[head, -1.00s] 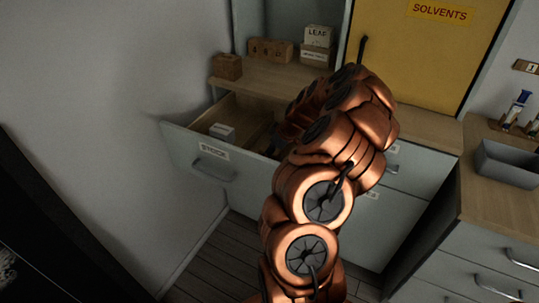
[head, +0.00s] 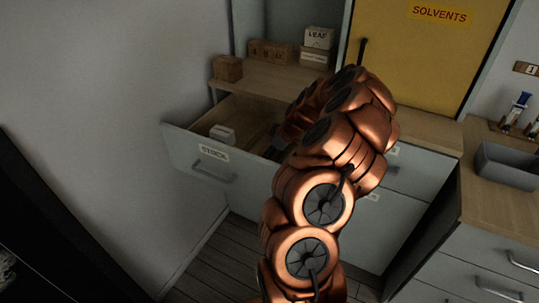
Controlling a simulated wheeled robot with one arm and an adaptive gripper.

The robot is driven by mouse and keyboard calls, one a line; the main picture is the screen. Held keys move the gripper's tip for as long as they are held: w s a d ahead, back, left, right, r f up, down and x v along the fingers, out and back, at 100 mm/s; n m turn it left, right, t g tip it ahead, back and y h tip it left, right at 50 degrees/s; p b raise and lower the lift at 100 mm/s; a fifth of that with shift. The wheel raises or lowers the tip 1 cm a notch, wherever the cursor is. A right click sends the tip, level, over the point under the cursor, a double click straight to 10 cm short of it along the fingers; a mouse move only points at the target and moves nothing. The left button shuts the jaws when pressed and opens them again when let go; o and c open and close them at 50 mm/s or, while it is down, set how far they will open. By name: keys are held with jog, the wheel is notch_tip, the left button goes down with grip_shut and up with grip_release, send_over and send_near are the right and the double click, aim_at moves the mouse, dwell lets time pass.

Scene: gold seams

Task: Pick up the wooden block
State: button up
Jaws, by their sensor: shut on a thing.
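My gripper (head: 273,147) is down at the right part of the open drawer (head: 225,167). Only a dark piece of it shows, as my copper arm covers most of it. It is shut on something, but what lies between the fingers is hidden. A brown wooden block (head: 227,68) stands on the left end of the wooden counter, apart from my gripper. No other single wooden block shows in the visible part of the drawer.
The drawer is labelled STOCK and holds a small white object (head: 222,134). Marked wooden blocks (head: 270,51) and pale boxes (head: 318,43) stand at the back of the counter. A yellow SOLVENTS door (head: 430,55) and a grey tray (head: 508,163) are at right.

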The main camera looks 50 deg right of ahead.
notch_tip(320, 180, up, 10)
jog(key=shift+f+b, duration=0.1)
jog(key=shift+b, duration=0.45)
